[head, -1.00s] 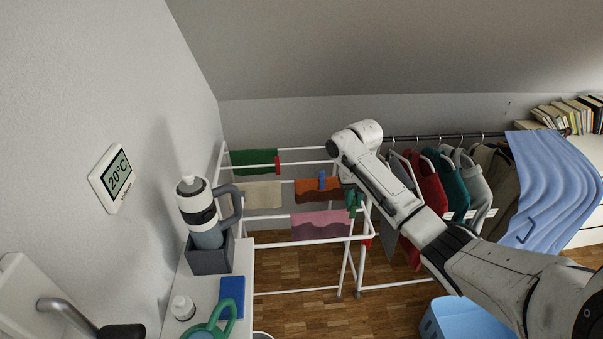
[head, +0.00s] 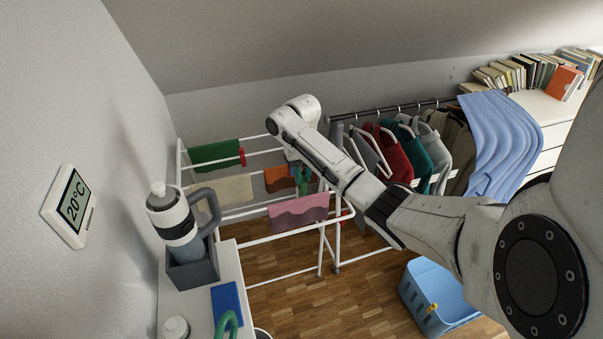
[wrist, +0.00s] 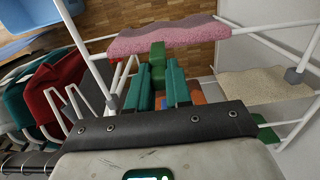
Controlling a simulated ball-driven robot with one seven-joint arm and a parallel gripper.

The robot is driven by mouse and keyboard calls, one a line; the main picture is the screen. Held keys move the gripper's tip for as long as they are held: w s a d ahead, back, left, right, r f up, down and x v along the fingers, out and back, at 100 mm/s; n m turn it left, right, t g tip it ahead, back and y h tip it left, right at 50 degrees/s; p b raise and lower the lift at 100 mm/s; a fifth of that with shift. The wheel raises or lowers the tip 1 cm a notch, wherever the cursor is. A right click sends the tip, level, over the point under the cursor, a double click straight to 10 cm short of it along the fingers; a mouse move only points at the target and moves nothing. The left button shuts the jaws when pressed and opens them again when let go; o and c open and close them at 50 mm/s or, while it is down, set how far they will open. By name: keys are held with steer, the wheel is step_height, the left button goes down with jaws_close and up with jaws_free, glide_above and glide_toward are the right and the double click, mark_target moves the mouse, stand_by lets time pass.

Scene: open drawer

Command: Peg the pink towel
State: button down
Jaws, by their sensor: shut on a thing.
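The pink towel (head: 298,212) hangs over a front bar of the white drying rack (head: 262,240). In the wrist view the pink towel (wrist: 165,36) lies just beyond my fingers. My gripper (head: 302,182) is above the towel, near its right part. In the wrist view my gripper (wrist: 158,68) is shut on a green peg (wrist: 157,54). The peg's far end overlaps the towel's edge in the picture. I cannot tell whether it touches or clamps the towel.
Beige (head: 222,189), orange (head: 279,179) and green (head: 213,154) towels hang on other bars; a red peg (head: 243,157) grips the green one. Clothes on a rail (head: 400,108) stand close on the right. A blue basket (head: 430,290) is on the floor. A bottle (head: 172,215) stands at left.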

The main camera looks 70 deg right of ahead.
mark_target(303, 198)
steer(key=shift+f+b, duration=1.25)
steer(key=shift+f, duration=2.2)
steer(key=c, duration=1)
jaws_free()
steer(key=shift+o, duration=0.2)
step_height(303, 198, up, 11)
steer(key=shift+d+f+p, duration=0.1)
steer(key=shift+p, duration=0.45)
